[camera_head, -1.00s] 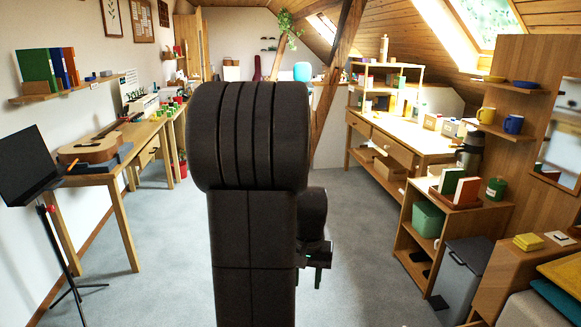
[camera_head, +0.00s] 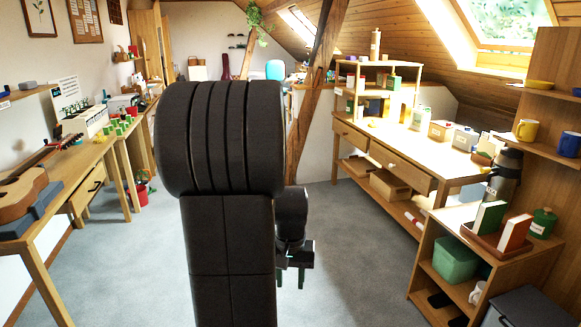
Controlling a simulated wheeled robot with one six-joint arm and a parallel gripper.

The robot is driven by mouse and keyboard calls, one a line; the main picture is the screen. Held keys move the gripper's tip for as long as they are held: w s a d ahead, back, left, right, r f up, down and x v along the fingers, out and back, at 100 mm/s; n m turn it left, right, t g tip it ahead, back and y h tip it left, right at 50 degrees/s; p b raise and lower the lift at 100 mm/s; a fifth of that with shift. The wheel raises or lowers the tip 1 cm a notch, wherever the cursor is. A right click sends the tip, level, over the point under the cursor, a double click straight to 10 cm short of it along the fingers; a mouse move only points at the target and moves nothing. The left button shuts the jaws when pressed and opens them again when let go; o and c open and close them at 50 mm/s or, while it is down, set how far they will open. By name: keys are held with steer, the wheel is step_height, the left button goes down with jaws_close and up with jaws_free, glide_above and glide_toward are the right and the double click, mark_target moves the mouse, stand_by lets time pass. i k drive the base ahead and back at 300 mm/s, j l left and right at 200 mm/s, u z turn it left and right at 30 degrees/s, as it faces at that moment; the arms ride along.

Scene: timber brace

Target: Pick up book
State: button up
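Two books stand in a brown tray (camera_head: 467,231) on top of the low shelf unit at the right: a green book (camera_head: 489,217) and a red book (camera_head: 514,231). Both lean a little. The several books on the left wall shelf are out of view now. My gripper (camera_head: 291,277) hangs low just right of my dark arm column, above the floor. It is well left of the two books and apart from them. Two fingers show pointing down with a gap between them, and nothing shows between them.
The shelf unit holds a green bin (camera_head: 455,259). A steel flask (camera_head: 503,175) and a green canister (camera_head: 543,222) stand near the books. A slanted timber post (camera_head: 308,110) rises ahead.

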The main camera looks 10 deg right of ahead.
mark_target(489, 215)
steer(key=i+l+z, duration=0.15)
steer(key=i+z, duration=0.3)
steer(key=i+j+z, duration=0.15)
steer(key=i+z, duration=0.35)
steer(key=i, duration=0.15)
steer(key=i+j+z, duration=0.25)
steer(key=i+z, duration=0.2)
steer(key=i+l+z, duration=0.2)
steer(key=i+z, duration=0.15)
steer(key=i, duration=0.2)
steer(key=i+l+z, duration=0.1)
steer(key=i+z, duration=0.3)
steer(key=i, duration=0.15)
steer(key=i+j+z, duration=0.1)
steer(key=i+z, duration=0.25)
steer(key=i, duration=0.2)
steer(key=i+u, duration=0.15)
